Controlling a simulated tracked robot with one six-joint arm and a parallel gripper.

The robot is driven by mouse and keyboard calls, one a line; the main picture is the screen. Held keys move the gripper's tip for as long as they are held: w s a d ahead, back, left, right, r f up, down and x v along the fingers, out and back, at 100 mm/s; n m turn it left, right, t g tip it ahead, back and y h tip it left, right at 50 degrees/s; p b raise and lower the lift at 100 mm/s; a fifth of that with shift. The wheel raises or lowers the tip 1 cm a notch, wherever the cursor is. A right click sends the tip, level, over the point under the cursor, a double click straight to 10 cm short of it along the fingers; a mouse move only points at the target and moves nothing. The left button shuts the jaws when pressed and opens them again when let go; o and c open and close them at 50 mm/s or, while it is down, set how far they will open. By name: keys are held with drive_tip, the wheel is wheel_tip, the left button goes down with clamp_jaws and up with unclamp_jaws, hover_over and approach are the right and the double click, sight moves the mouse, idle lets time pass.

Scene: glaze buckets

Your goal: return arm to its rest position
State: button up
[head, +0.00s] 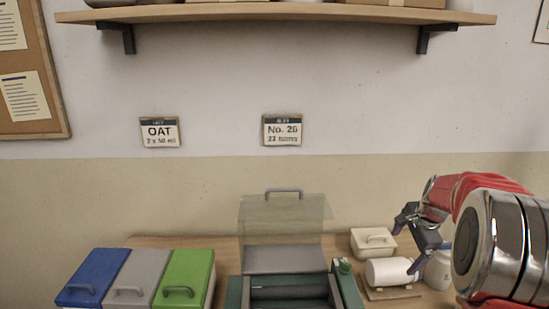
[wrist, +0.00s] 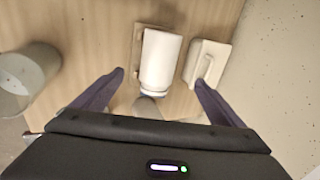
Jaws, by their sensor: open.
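My gripper (head: 405,246) is at the right of the head view, above the right end of the table. Its dark fingers are spread and nothing is between them. In the wrist view the open gripper (wrist: 159,78) points down towards the table. A white jar (head: 387,272) lies on its side on a small wooden stand (head: 392,294), below and near the fingers. The jar also shows between the fingertips in the wrist view (wrist: 160,58), apparently not gripped.
A white lidded box (head: 373,243) stands close beside the jar. Another whitish container (head: 440,270) is partly behind my arm. A green-framed machine (head: 290,297) with a raised clear cover (head: 285,215) is at centre. Blue (head: 92,278), grey (head: 131,280) and green (head: 188,278) bins stand left. A shelf (head: 280,13) hangs above.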

drive_tip(key=s+a+f+n+g, duration=0.1)
drive_tip(key=s+a+f+n, duration=0.1)
drive_tip(key=s+a+n, duration=0.4)
drive_tip(key=s+a+r+n+t, duration=0.1)
drive_tip(key=s+a+r+n, duration=0.4)
drive_tip(key=s+a, duration=0.6)
drive_tip(key=s+a+r+n+t, duration=0.1)
drive_tip(key=s+a+r+n, duration=0.4)
drive_tip(key=s+a, duration=0.7)
drive_tip(key=shift+s+r+n+t, duration=0.15)
drive_tip(key=shift+r+n+t, duration=0.2)
drive_tip(key=shift+n, duration=0.75)
drive_tip(key=shift+c, duration=0.7)
